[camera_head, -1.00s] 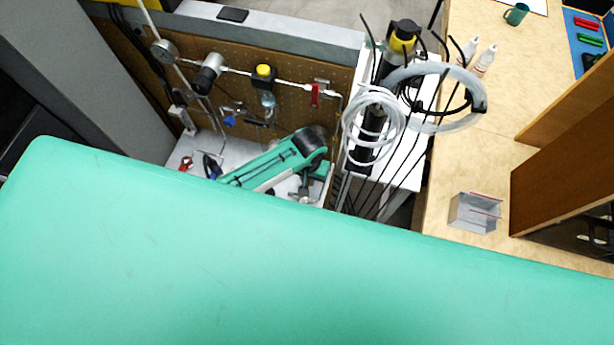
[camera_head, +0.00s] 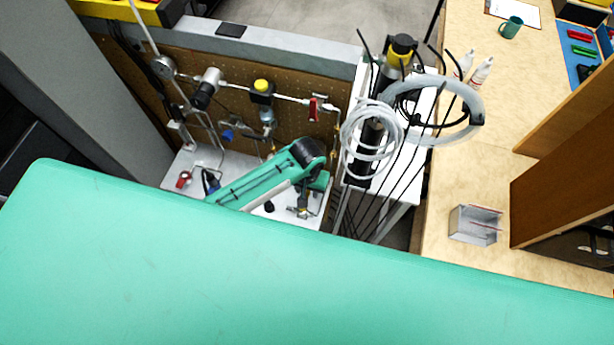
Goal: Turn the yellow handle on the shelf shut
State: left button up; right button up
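A yellow knob (camera_head: 262,86) tops a black fitting on the pipe run along the brown pegboard. I cannot tell whether this is the task's yellow handle, or how far it is turned. A white shelf (camera_head: 240,160) lies below the pegboard, and my green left arm reaches over it from the left. My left gripper (camera_head: 303,208) is small and partly hidden, low over the shelf's right part beyond my arm's black joint. It is apart from the yellow knob in the picture, and its opening is too small to tell. My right gripper is not in view.
Red (camera_head: 183,180) and blue (camera_head: 228,134) handles and a red lever (camera_head: 313,108) stand near the shelf and pipes. Coiled white tubing (camera_head: 370,135) and black cables crowd the right of the shelf. A wooden counter (camera_head: 450,190) carries a clear box (camera_head: 475,226).

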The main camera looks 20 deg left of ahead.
pick_arm(q)
notch_tip(320, 180, up, 12)
jog(key=b, duration=0.2)
jog(key=shift+b, duration=0.4)
